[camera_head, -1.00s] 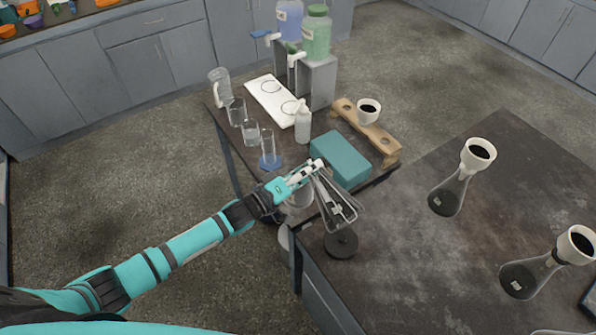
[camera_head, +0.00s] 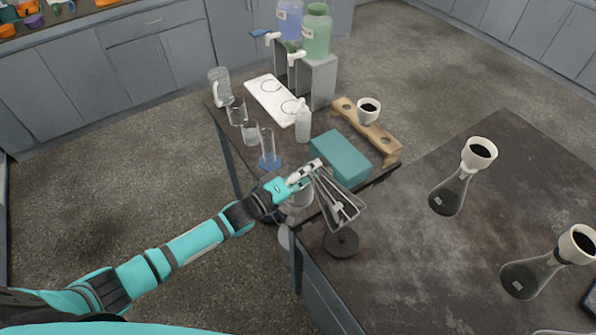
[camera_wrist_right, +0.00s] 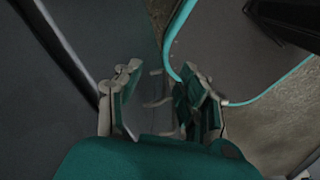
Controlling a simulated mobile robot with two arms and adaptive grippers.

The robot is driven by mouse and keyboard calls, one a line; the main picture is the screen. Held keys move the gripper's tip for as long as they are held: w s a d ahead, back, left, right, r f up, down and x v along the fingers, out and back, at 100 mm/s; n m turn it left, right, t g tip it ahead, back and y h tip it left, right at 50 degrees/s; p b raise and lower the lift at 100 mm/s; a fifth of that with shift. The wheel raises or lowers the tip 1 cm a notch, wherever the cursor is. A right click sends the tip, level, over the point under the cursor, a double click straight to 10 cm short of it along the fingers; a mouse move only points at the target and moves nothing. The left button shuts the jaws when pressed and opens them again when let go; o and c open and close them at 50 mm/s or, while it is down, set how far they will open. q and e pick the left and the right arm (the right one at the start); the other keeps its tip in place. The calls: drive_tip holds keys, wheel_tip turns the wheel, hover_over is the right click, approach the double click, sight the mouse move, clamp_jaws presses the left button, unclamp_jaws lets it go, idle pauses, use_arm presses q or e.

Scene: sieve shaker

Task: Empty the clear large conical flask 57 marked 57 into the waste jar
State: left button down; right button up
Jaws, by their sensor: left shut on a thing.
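My left gripper (camera_head: 308,172) is shut on the neck of a clear conical flask (camera_head: 341,208), taken as flask 57. The flask is tilted, its neck to the upper left and its wide end to the lower right; a pale label shows, but its number is unreadable. No liquid can be made out in it. A pale round vessel (camera_head: 298,203), possibly the waste jar, is partly hidden behind the gripper by the table corner. In the right wrist view my right gripper (camera_wrist_right: 160,95) has its fingers apart with nothing between them.
A dark round disc (camera_head: 341,243) lies below the held flask. A teal box (camera_head: 340,160) and a wooden rack (camera_head: 368,131) with a funnel (camera_head: 368,111) are behind. Two flasks with funnels (camera_head: 452,190) (camera_head: 530,275) stand right. Glassware lines the back table's left edge.

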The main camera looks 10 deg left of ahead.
use_arm(q)
drive_tip(key=shift+f, duration=0.1)
drive_tip(key=shift+w+a+r+n, duration=0.1)
drive_tip(key=shift+w+a+n, duration=0.2)
drive_tip(key=shift+n, duration=0.3)
drive_tip(key=shift+w+a+r+n, duration=0.1)
drive_tip(key=shift+w+a+n, duration=0.15)
drive_tip(key=shift+n, duration=0.35)
drive_tip(key=shift+a+r+n, duration=0.15)
drive_tip(key=shift+r+n, duration=0.05)
drive_tip(key=shift+n, duration=0.7)
idle(0.3)
drive_tip(key=shift+w+a+n, duration=0.1)
drive_tip(key=shift+n, duration=0.5)
idle(1.2)
